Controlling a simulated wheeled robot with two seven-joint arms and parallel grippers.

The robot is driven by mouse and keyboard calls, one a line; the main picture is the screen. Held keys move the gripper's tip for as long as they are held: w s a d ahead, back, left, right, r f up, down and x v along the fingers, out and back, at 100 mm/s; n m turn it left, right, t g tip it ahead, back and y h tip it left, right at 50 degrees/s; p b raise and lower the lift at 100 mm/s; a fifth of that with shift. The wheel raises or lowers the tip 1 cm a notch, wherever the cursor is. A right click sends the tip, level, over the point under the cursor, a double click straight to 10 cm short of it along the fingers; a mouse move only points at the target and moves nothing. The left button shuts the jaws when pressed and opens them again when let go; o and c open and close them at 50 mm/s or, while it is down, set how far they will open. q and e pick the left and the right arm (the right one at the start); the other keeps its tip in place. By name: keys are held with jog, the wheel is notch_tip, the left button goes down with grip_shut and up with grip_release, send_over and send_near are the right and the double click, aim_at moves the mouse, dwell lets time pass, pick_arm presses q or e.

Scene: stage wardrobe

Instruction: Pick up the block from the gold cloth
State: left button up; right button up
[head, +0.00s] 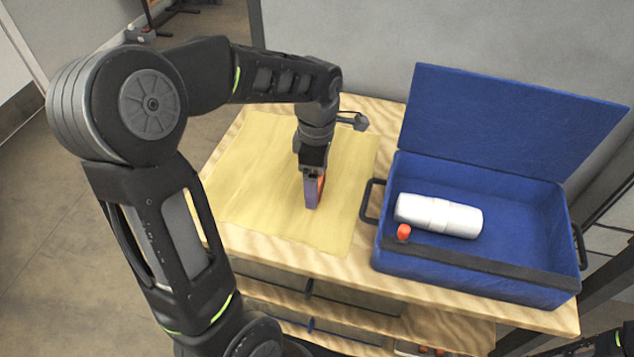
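The gold cloth (245,180) lies spread on the left part of a wooden table top. A small upright block (312,196), purple with an orange side, is on or just above the cloth, right of its middle. My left gripper (314,174) points down directly over the block, at its upper end. The fingers are mostly hidden by the gripper body and the block, so I cannot tell whether they are closed on it. My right gripper is out of view.
An open blue case (470,283) with its lid (510,125) raised stands on the right of the table. It holds a white cylinder (438,215) and a small orange-red piece (404,232). A grey object (352,121) lies behind my gripper. The cloth's left part is clear.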

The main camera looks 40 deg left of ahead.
pick_arm(q)
jog(key=shift+f, duration=0.2)
jog(key=shift+c, duration=0.2)
jog(key=c, duration=1.4)
